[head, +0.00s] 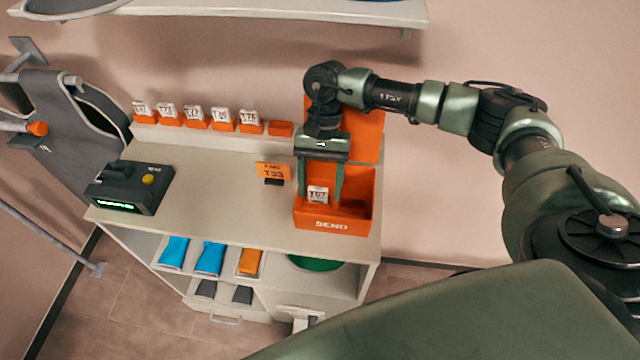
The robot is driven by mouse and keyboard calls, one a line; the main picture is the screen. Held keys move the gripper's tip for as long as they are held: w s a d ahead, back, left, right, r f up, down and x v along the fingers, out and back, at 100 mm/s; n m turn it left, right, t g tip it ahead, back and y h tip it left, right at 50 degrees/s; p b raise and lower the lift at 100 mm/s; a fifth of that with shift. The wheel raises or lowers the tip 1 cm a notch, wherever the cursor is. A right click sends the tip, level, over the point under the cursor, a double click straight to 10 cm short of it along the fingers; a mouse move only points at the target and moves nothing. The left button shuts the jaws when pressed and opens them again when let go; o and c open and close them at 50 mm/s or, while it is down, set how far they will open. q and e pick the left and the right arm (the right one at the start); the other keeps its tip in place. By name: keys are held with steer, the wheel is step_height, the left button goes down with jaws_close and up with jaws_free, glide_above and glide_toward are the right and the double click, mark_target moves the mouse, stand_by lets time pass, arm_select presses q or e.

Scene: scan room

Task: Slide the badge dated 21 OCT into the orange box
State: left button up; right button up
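The orange box (334,224), marked SEND, stands at the right end of the white counter. My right gripper (322,188) points down into it from above, its two green fingers spread apart. A white badge (318,195) stands in the box between the fingertips, with gaps beside it, so the gripper looks open. Several white badges stand in orange holders on a rack (185,133) at the back, such as the rightmost badge (250,117). The holder at the rack's right end (281,129) is empty. The dates are too small to read. My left gripper is not in view.
A small orange sign (273,171) stands just left of the box. A dark device (128,187) with a green display sits on the counter's left. The counter middle is clear. Blue and orange items (209,258) lie on the shelf below. A grey bag (75,125) hangs left.

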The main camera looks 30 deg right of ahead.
steer(key=shift+w+a, duration=0.1)
steer(key=shift+a, duration=0.1)
steer(key=shift+r, duration=0.1)
steer(key=shift+w+d+r+b, duration=0.15)
steer(key=shift+w+r+b, duration=0.1)
steer(key=shift+r+b, duration=0.1)
steer(key=b+v, duration=0.2)
steer(key=v, duration=0.4)
steer(key=shift+d+r+b, duration=0.2)
steer(key=shift+r+b, duration=0.1)
steer(key=shift+r, duration=0.1)
